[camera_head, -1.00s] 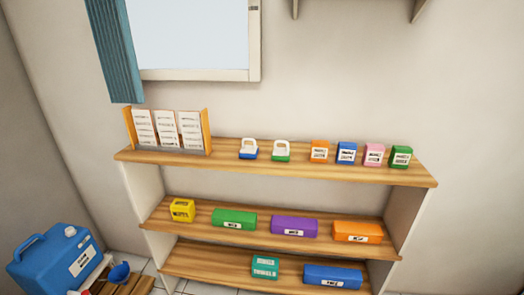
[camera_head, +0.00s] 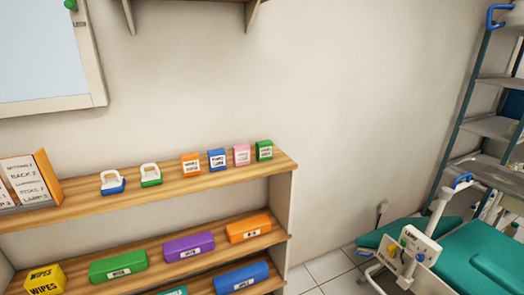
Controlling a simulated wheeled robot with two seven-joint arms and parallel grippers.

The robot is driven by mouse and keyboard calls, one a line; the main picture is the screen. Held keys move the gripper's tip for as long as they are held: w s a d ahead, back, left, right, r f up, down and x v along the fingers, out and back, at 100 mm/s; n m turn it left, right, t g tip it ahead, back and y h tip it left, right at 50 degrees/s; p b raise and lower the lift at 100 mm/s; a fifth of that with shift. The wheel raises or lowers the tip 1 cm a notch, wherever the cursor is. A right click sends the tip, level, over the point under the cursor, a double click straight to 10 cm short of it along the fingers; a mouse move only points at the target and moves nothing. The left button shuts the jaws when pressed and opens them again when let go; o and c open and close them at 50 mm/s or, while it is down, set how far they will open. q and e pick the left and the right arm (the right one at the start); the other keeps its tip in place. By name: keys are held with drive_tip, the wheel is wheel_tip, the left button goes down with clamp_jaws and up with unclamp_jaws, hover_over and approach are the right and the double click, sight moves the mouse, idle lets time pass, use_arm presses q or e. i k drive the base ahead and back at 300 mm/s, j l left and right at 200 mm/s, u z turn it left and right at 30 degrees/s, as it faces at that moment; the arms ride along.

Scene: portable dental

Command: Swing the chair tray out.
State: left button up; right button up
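A green dental chair (camera_head: 486,262) shows at the lower right, cut off by the picture's edges. A white post with a blue top (camera_head: 461,181) stands beside it, and a white panel with small markings (camera_head: 420,244) is at its near side. A grey flat surface (camera_head: 492,172) lies behind the post at the right edge; I cannot tell whether it is the chair tray or part of the rack. Neither of my grippers is in view.
A wooden shelf unit (camera_head: 230,183) with several coloured boxes stands along the wall at left. A metal rack (camera_head: 495,127) with a blue handle stands at the right. Tiled floor (camera_head: 325,272) is clear between shelf and chair.

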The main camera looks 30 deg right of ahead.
sight(476, 169)
drive_tip(key=z, duration=2.6)
